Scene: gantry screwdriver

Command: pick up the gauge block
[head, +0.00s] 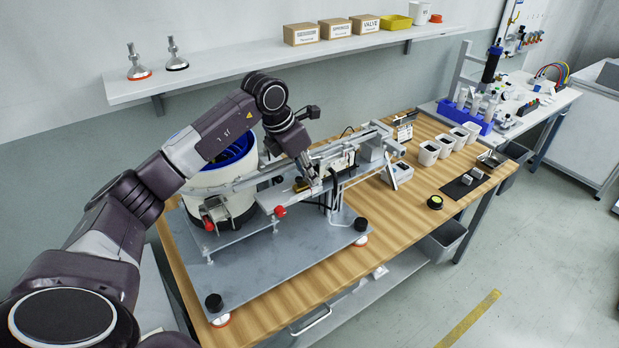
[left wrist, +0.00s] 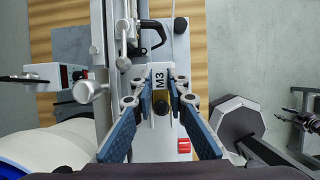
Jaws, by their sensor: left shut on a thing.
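My left gripper (head: 310,178) reaches down over the gantry rig on the wooden table in the head view. In the left wrist view its two blue-sided fingers (left wrist: 160,92) are shut on a small light block marked M3 (left wrist: 159,78), which appears to be the gauge block. My right gripper is not in view.
The rig's grey base plate (head: 252,272) carries a white feeder bowl with a blue inside (head: 228,178) close by the gripper. A black mat (head: 457,189) with small pieces, white bins (head: 429,153) and a yellow-topped button (head: 435,202) stand right.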

